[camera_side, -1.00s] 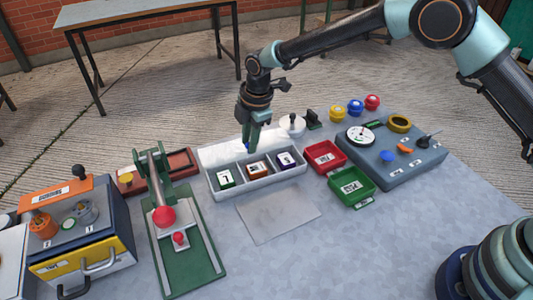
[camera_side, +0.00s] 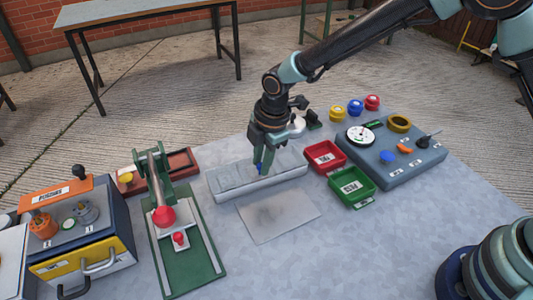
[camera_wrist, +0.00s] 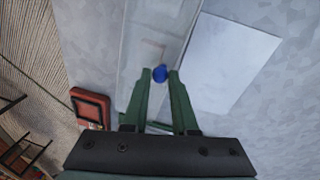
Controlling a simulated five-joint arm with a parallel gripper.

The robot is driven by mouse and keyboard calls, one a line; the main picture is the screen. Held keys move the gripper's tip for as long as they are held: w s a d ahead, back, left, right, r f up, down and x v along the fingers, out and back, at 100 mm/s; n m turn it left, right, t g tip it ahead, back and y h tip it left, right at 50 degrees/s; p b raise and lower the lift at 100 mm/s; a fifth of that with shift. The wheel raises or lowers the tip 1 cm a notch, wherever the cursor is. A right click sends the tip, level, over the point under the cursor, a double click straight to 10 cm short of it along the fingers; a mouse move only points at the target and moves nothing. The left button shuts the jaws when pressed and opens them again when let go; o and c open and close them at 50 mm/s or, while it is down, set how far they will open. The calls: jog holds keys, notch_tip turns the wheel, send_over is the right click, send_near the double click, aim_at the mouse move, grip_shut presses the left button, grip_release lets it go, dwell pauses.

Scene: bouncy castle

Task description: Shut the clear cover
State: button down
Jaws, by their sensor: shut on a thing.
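The clear cover (camera_side: 238,178) lies down over the grey compartment box (camera_side: 247,192), and the blocks inside show only faintly through it. My gripper (camera_side: 262,168) is at the cover's front edge, with its fingers shut on a small blue knob. The blue knob (camera_wrist: 160,73) sits between the green fingertips in the wrist view, where the cover (camera_wrist: 152,38) stretches away beyond it. Whether the cover is fully flush with the box rim is hard to tell.
A pale flat plate (camera_side: 278,214) lies in front of the box. Red (camera_side: 324,156) and green (camera_side: 352,186) trays stand to the right, beside a grey panel (camera_side: 395,152). A green lever press (camera_side: 180,230) stands to the left.

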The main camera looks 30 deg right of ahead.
jog(key=c, duration=0.7)
grip_release()
jog(key=shift+r, duration=0.1)
notch_tip(320, 180, up, 12)
jog(key=s+d, duration=0.1)
jog(key=s, duration=0.1)
jog(key=s+d+r+m+t, duration=0.1)
jog(key=s+d+r+m, duration=0.1)
jog(key=d+r+m, duration=0.3)
jog(key=s+d+r+m+t, duration=0.1)
jog(key=s+d+r+m, duration=0.1)
jog(key=d+m, duration=0.35)
jog(key=s+d+m+t+h, duration=0.1)
jog(key=s+d+m, duration=0.8)
jog(key=d, duration=0.3)
jog(key=shift+s+r+t, duration=0.35)
jog(key=shift+t, duration=0.05)
